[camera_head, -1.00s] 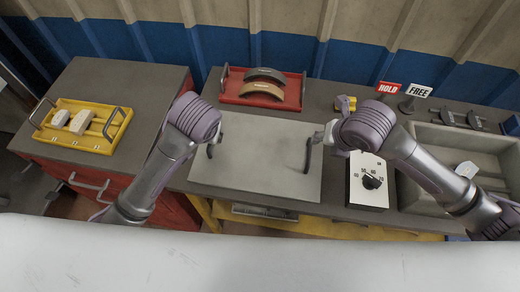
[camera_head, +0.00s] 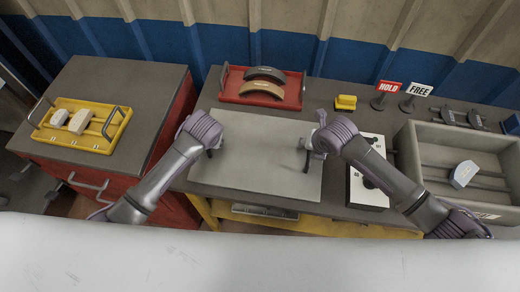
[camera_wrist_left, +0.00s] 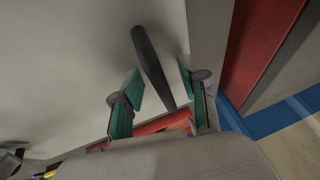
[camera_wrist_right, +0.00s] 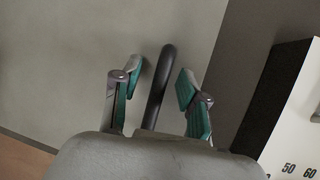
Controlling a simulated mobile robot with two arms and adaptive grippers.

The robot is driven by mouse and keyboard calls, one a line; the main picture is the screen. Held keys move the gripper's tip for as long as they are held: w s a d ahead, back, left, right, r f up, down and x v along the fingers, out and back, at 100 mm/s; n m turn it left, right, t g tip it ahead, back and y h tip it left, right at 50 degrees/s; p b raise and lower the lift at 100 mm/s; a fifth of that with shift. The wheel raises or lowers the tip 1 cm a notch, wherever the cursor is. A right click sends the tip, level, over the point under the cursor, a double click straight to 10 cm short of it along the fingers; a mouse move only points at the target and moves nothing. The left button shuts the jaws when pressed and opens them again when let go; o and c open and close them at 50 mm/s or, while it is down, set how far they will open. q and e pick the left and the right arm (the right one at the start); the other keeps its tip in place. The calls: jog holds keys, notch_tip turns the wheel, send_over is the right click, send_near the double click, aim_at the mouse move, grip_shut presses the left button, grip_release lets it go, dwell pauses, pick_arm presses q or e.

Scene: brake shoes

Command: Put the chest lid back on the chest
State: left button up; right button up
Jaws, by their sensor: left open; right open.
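The chest lid (camera_head: 258,165) is a flat light-grey plate with a dark bar handle at each end, lying level on the bench. The open grey chest (camera_head: 408,160) stands at the far right, uncovered. My left gripper (camera_head: 213,148) is open, its fingers on either side of the lid's left handle (camera_wrist_left: 150,60). My right gripper (camera_head: 310,146) is open, its fingers on either side of the lid's right handle (camera_wrist_right: 161,75). Neither grips its handle. In the head view the wrists partly hide the handles.
A dial box (camera_head: 367,185) stands between lid and chest. Behind are a red tray (camera_head: 235,99) with two brake shoes, a yellow block (camera_head: 345,103), and HOLD (camera_head: 389,87) and FREE (camera_head: 419,89) signs. A pale shoe (camera_head: 463,174) lies inside the chest. A yellow tray (camera_head: 50,133) sits left.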

pick_arm(q)
grip_shut()
pick_arm(e)
grip_shut()
pick_arm(q)
jog(key=shift+w, duration=0.1)
